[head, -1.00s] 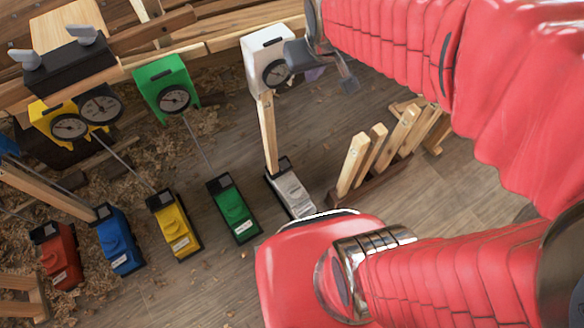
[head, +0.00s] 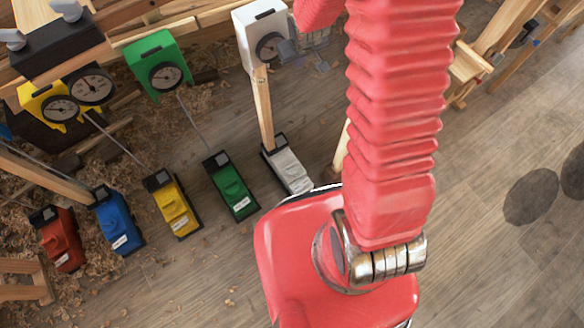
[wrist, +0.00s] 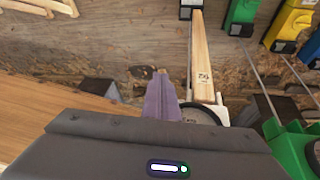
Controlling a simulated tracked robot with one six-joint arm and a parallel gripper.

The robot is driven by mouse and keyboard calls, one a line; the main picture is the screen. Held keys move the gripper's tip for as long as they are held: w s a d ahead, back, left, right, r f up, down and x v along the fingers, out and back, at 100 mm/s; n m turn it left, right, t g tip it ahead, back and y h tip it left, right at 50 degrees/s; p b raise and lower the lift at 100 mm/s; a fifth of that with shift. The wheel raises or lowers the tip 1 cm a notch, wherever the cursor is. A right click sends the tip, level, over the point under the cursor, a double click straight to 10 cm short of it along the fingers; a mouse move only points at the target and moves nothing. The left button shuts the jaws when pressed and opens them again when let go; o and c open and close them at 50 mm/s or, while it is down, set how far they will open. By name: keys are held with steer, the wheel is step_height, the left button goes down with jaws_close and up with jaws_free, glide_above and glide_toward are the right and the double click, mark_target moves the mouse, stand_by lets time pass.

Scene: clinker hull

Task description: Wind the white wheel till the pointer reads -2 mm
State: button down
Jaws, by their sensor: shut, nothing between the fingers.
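A white gauge box (head: 258,30) with a round dark dial (head: 270,48) is at the top middle of the head view. A wooden post (head: 264,105) runs from it down to a white block (head: 287,170) on the floor. The dial's pointer is too small to read. I cannot make out a white wheel. My gripper (head: 306,57) is shut and empty, just right of the dial; I cannot tell whether it touches the box. In the wrist view the post (wrist: 202,60) and dial rim (wrist: 206,114) show beyond the gripper body, beside a tapered purple piece (wrist: 161,98).
A green gauge box (head: 150,48) and a yellow one (head: 42,103) stand left. Green (head: 231,187), yellow (head: 172,206), blue (head: 117,223) and red (head: 60,240) blocks line the floor. Thin rods slant between. Floor at the right is mostly clear.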

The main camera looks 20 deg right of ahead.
step_height(320, 180, down, 30)
steer(key=s+n, duration=0.1)
steer(key=s+a+f+y, duration=0.1)
steer(key=s+f, duration=0.6)
steer(key=f, duration=0.4)
steer(key=s+a+f+y, duration=0.1)
steer(key=s+f, duration=0.7)
steer(key=f, duration=0.3)
steer(key=shift+s+a+f+n+g, duration=0.2)
steer(key=shift+a+f+n+g, duration=0.15)
steer(key=shift+n+g, duration=0.05)
steer(key=shift+f, duration=0.1)
glide_toward(289, 171)
steer(key=shift+s+f, duration=0.95)
steer(key=shift+f, duration=1.3)
steer(key=shift+w+a+f, duration=0.1)
steer(key=shift+w+a, duration=0.05)
steer(key=shift+w, duration=0.85)
steer(key=shift+w+a+f, duration=0.1)
steer(key=shift+w+a, duration=0.1)
steer(key=shift+w, duration=0.8)
